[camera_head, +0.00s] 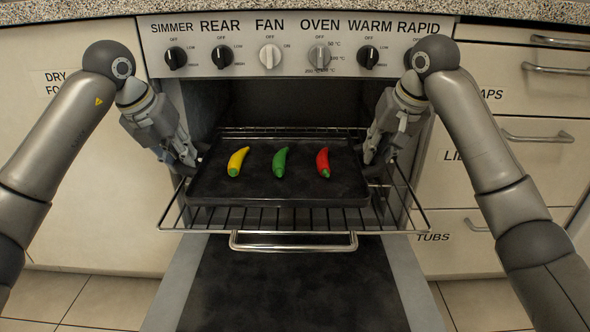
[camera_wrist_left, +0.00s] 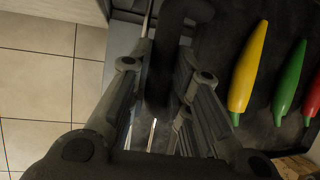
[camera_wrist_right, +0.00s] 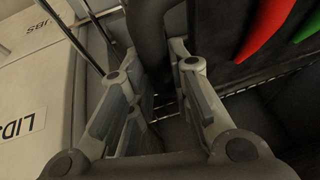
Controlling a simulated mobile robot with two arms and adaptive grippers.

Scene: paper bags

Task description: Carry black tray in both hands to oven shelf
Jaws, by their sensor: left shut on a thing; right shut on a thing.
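The black tray (camera_head: 280,190) is level at the oven opening, over the pulled-out wire shelf (camera_head: 255,217). I cannot tell whether it touches the shelf. A yellow pepper (camera_head: 237,162), a green pepper (camera_head: 280,162) and a red pepper (camera_head: 323,162) lie on it in a row. My left gripper (camera_head: 192,160) is shut on the tray's left handle, which shows between the fingers in the left wrist view (camera_wrist_left: 160,75). My right gripper (camera_head: 370,155) is shut on the right handle, seen in the right wrist view (camera_wrist_right: 153,55). The fingers partly hide both handles.
The oven door (camera_head: 290,285) hangs open in front, with a metal handle bar (camera_head: 293,241) near the shelf's front. The oven cavity (camera_head: 290,103) behind the tray is dark. A knob panel (camera_head: 295,45) is above. Cupboards (camera_head: 90,190) and drawers (camera_head: 525,145) flank the oven.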

